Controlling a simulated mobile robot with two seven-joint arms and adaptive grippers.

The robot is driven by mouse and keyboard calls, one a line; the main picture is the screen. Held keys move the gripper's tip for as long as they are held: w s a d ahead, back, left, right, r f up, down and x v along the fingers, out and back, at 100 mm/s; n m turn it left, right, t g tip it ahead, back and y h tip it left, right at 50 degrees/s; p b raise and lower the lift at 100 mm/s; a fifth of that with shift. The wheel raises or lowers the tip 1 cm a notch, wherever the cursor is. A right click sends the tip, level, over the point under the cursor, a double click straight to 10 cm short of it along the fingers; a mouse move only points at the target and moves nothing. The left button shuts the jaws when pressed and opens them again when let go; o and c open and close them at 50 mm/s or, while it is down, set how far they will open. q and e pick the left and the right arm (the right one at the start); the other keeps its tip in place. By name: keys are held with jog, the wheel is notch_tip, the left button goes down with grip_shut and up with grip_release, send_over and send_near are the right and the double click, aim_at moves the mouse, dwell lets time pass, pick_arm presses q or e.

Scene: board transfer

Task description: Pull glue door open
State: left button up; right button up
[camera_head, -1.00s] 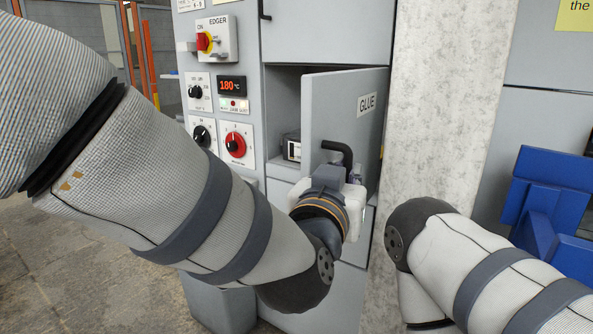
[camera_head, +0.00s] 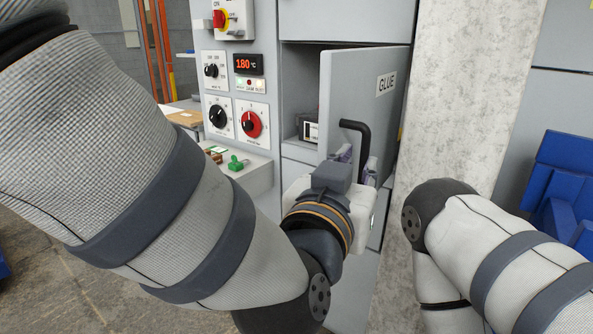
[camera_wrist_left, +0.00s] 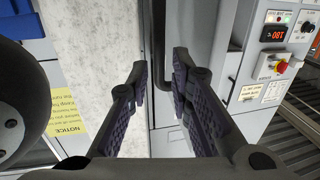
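The grey glue door (camera_head: 345,90), labelled GLUE, stands ajar in the head view, with a dark gap and a small boxed device at its left. Its black bent handle (camera_head: 364,140) sticks out from its face. My left gripper (camera_head: 357,166) is at the lower part of the handle; its white body hides much of the fingers there. In the left wrist view my left gripper (camera_wrist_left: 160,75) has its two fingers apart, with the dark handle (camera_wrist_left: 158,45) showing between them. No firm grip shows. My right arm is at the right; its gripper is out of view.
A mottled pale pillar (camera_head: 455,100) stands just right of the door. The control panel (camera_head: 236,90) with knobs and a 180 °C display is left of the opening. A ledge with a green part (camera_head: 237,163) is below it. Blue bins (camera_head: 562,185) are at the far right.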

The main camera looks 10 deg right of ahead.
pick_arm(q)
jog(key=v, duration=0.6)
jog(key=shift+s+a, duration=0.15)
jog(key=w+a+f+n+g+y, duration=0.1)
jog(key=a+f+n+g+y, duration=0.1)
jog(key=a+f, duration=0.5)
jog(key=w+a+f+n+g+y, duration=0.1)
jog(key=w+a+f+y, duration=0.1)
jog(key=f, duration=0.8)
jog(key=s+a+f+n+g+y, duration=0.1)
jog(key=s+a+f+g, duration=0.15)
jog(key=a+f, duration=0.35)
jog(key=s+a+f+n+g+y, duration=0.1)
jog(key=s+a+f+g+y, duration=0.15)
jog(key=f, duration=0.55)
jog(key=s+a+f+n+g+y, duration=0.1)
jog(key=s+a+f+g, duration=0.1)
jog(key=s+a+f, duration=0.2)
jog(key=s+a+f+n+g+y, duration=0.1)
jog(key=s+a+f+g, duration=0.2)
jog(key=s+a, duration=0.5)
jog(key=s+a+f+g+y, duration=0.1)
jog(key=s+a+f, duration=0.5)
jog(key=s, duration=0.6)
jog(key=shift+n+g, duration=0.4)
jog(key=shift+g, duration=0.5)
